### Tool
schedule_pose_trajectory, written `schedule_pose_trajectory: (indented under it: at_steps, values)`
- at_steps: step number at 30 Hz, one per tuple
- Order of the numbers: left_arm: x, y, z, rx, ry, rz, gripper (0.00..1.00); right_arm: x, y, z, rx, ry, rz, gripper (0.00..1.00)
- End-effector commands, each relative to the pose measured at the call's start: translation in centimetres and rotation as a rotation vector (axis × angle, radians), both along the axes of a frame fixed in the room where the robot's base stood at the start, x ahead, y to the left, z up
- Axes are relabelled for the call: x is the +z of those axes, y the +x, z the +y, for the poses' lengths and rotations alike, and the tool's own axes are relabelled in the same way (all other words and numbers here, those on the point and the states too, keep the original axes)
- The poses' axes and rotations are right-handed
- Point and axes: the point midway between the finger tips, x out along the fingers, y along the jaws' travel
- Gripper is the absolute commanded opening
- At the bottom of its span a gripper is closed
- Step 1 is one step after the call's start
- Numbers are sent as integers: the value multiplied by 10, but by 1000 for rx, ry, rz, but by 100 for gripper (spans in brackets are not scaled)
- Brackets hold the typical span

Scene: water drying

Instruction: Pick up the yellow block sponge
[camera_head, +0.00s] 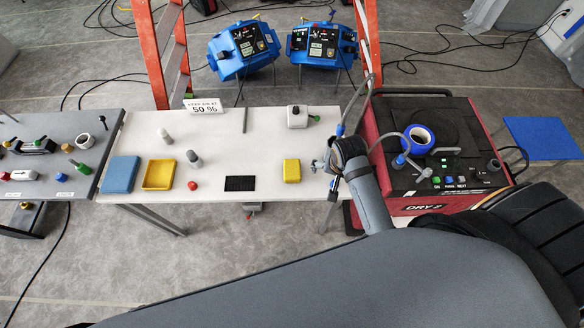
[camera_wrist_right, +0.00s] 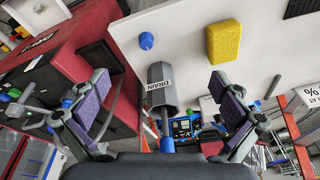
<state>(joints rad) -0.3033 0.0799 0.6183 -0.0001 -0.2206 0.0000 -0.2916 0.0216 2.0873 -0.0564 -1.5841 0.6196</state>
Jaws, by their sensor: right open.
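The yellow block sponge (camera_head: 292,170) lies on the right part of the white table, just left of the end of my right arm. In the right wrist view the sponge (camera_wrist_right: 224,40) is in the upper right, beyond the fingers and apart from them. My right gripper (camera_wrist_right: 160,98) is open, with its purple-padded fingers wide apart and no sponge between them. In the head view my right wrist hides most of this gripper near the table's right edge. My left gripper is not in view.
A grey part labelled DRAIN (camera_wrist_right: 164,86) and a blue knob (camera_wrist_right: 146,41) show near the right fingers. The red DRY 2 machine (camera_head: 408,203) stands right of the white table (camera_head: 215,125).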

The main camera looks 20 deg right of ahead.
Motion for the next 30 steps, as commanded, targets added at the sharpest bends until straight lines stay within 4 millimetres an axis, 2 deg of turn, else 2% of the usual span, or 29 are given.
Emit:
schedule_pose_trajectory:
  at_steps: [7, 12, 15, 18, 23, 28, 30]
  values:
    - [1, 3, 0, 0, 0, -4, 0, -27, 55, 26, -495, 118, 51, 100]
    - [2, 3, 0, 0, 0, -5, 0, -39, 102, 64, -929, 185, 107, 100]
    - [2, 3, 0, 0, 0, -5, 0, -40, 119, 82, -1112, 196, 127, 100]
    - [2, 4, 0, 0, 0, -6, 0, -40, 126, 92, -1204, 198, 137, 100]
    - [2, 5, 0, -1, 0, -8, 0, -43, 127, 93, -1230, 196, 139, 100]
    - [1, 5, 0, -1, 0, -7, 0, -71, 126, 92, -1229, 194, 140, 100]
    - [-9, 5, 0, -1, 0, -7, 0, -86, 127, 92, -1228, 195, 138, 100]
